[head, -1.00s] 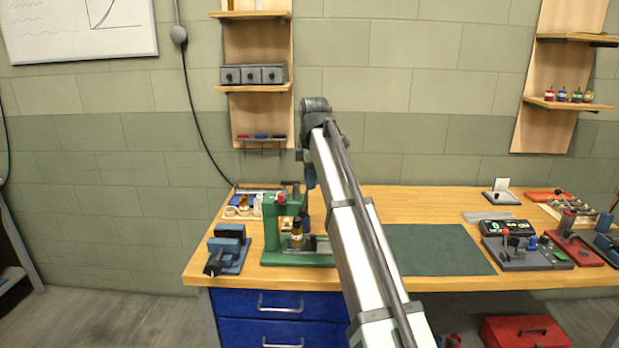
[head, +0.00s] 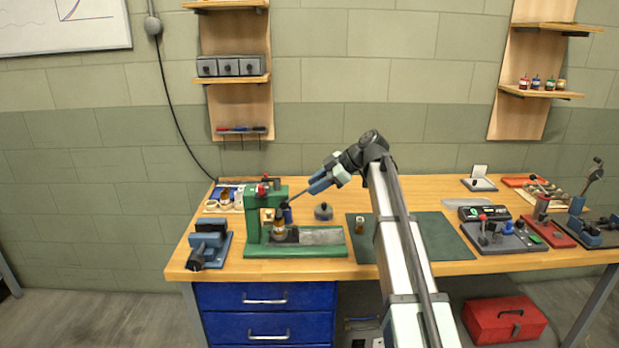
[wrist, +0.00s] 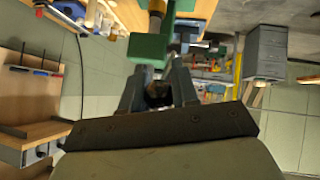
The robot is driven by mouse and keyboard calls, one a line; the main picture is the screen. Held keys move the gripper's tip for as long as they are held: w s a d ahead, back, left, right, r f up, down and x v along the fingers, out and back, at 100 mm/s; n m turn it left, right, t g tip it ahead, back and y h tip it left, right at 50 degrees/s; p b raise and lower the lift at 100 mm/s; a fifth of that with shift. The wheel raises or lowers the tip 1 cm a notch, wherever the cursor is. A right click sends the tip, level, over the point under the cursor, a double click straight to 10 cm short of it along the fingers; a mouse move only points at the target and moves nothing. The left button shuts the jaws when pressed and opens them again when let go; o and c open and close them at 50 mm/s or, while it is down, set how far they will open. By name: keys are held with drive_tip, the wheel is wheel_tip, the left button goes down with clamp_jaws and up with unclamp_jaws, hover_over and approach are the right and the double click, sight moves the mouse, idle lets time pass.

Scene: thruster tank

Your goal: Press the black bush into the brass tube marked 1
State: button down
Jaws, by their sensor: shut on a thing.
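The green press (head: 254,225) stands at the left of the bench. A brass tube (head: 279,227) stands upright in it under the ram; I cannot read its mark. The black bush cannot be told apart for certain; the tube's top end looks dark. My gripper (head: 312,189) is to the right of the press, a little above its working level. It is shut on a thin dark rod (head: 297,198) that slants down to the press and looks like its lever. In the wrist view the jaws (wrist: 158,92) close around a dark round end, with the green press (wrist: 150,46) just beyond.
A dark round weight-like thing (head: 323,211) and a small brown cylinder (head: 360,226) stand right of the press, the latter on the green mat (head: 440,232). A blue vise (head: 208,242) is at the left. Shelves (head: 237,80) hang on the wall behind.

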drive_tip(key=shift+d+f+y, duration=0.3)
drive_tip(key=shift+f+y, duration=0.1)
drive_tip(key=shift+f, duration=0.3)
drive_tip(key=shift+d+f+y, duration=0.3)
drive_tip(key=shift+f+y, duration=0.1)
drive_tip(key=shift+f, duration=0.25)
drive_tip(key=shift+d+f+y, duration=0.3)
drive_tip(key=shift+f+y, duration=0.1)
drive_tip(key=shift+f, duration=0.3)
drive_tip(key=c, duration=0.9)
unclamp_jaws()
drive_tip(key=shift+o, duration=0.2)
drive_tip(key=v, duration=1.3)
drive_tip(key=shift+s+d+r, duration=0.15)
drive_tip(key=shift+s+d, duration=0.05)
drive_tip(key=shift+d, duration=0.1)
